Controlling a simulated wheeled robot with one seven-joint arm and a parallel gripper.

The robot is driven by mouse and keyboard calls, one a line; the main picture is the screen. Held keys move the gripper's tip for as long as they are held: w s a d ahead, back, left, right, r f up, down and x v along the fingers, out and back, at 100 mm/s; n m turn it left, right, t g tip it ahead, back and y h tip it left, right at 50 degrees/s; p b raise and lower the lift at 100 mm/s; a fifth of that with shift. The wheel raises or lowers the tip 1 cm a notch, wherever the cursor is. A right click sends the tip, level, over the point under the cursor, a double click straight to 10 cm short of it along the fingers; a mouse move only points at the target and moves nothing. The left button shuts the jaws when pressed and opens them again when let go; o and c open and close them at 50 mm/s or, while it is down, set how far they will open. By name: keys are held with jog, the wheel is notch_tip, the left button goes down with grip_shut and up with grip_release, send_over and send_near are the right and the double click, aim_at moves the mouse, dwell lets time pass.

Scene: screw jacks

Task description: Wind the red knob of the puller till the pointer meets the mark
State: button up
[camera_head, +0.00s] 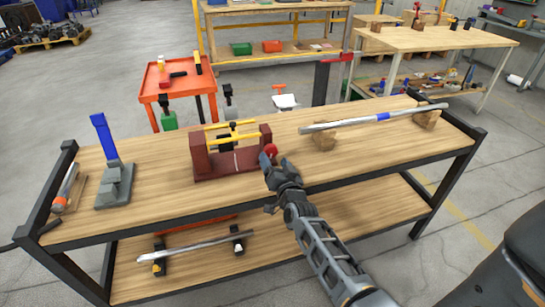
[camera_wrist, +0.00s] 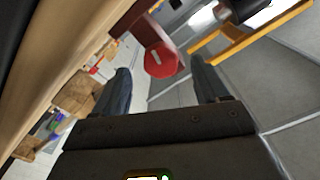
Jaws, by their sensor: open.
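The puller (camera_head: 203,160) is a dark red frame with yellow bars, standing on the wooden bench top. A dark block sits across its bars, and a thin pale line shows on the frame below. The pointer is too small to make out surely. The red knob (camera_head: 271,149) is at the puller's right end. In the wrist view the knob (camera_wrist: 158,64) is a round red face with a short white line. My gripper (camera_head: 270,166) is open right by the knob. In the wrist view its fingers (camera_wrist: 161,74) stand on either side of the knob, with gaps on both sides.
A blue and grey jack (camera_head: 114,172) stands to the left on the bench. A long metal bar (camera_head: 350,123) rests on wooden blocks to the right. An orange cart (camera_head: 180,85) stands behind. The bench's front middle is clear.

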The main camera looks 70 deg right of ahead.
jog(key=shift+v, duration=2)
jog(key=shift+a, duration=0.15)
jog(key=s+a+r+n+t+y, duration=0.1)
jog(key=s+a+n+t+y, duration=0.2)
jog(key=a, duration=0.9)
jog(key=s+a+r+n+y, duration=0.1)
jog(key=s+a+n+y, duration=0.3)
jog(key=a, duration=0.7)
jog(key=s+a+r+n+y, duration=0.6)
jog(key=s+a+r+n, duration=0.2)
jog(key=s+a+r, duration=0.4)
jog(key=s+r, duration=0.1)
jog(key=s, duration=0.2)
jog(key=shift+s+a+r+n+y, duration=0.2)
jog(key=shift+a+r+n+y, duration=0.1)
jog(key=shift+a+n, duration=0.1)
